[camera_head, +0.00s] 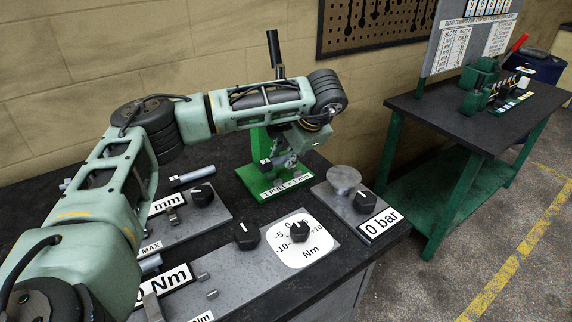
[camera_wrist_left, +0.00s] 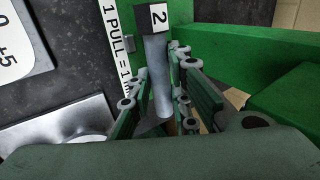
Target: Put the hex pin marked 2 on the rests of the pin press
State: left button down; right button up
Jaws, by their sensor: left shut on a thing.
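The hex pin marked 2 (camera_wrist_left: 158,62) shows in the left wrist view as a grey shaft with a dark end block bearing a white face with a 2. My left gripper (camera_wrist_left: 160,92) is shut on its shaft, with a finger on each side. In the head view my left gripper (camera_head: 284,163) is low over the green pin press (camera_head: 258,140), whose front label reads "1 PULL = 1 mm". The press also shows in the left wrist view (camera_wrist_left: 235,38). The rests are not clearly visible, and I cannot tell whether the pin touches them. My right gripper is not in view.
A grey panel with a round dish (camera_head: 343,178) and a "0 bar" label stands right of the press. An Nm dial panel (camera_head: 300,238) lies in front. The black lever (camera_head: 274,50) rises behind my arm. A second table (camera_head: 470,115) stands at right.

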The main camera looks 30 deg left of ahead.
pick_arm(q)
jog(key=shift+w+a+f, duration=0.15)
jog(key=shift+a+f, duration=0.1)
jog(key=shift+a, duration=0.15)
jog(key=shift+f+p, duration=0.35)
jog(key=shift+f, duration=1.6)
jog(key=shift+d+f, duration=0.1)
jog(key=shift+f, duration=0.05)
jog(key=c, duration=1.6)
grip_release()
jog(key=shift+f, duration=0.1)
jog(key=shift+c, duration=0.2)
jog(key=shift+d+r, duration=0.2)
jog(key=shift+r, duration=0.35)
jog(key=b+v, duration=0.1)
jog(key=v, duration=1)
jog(key=shift+r, duration=0.15)
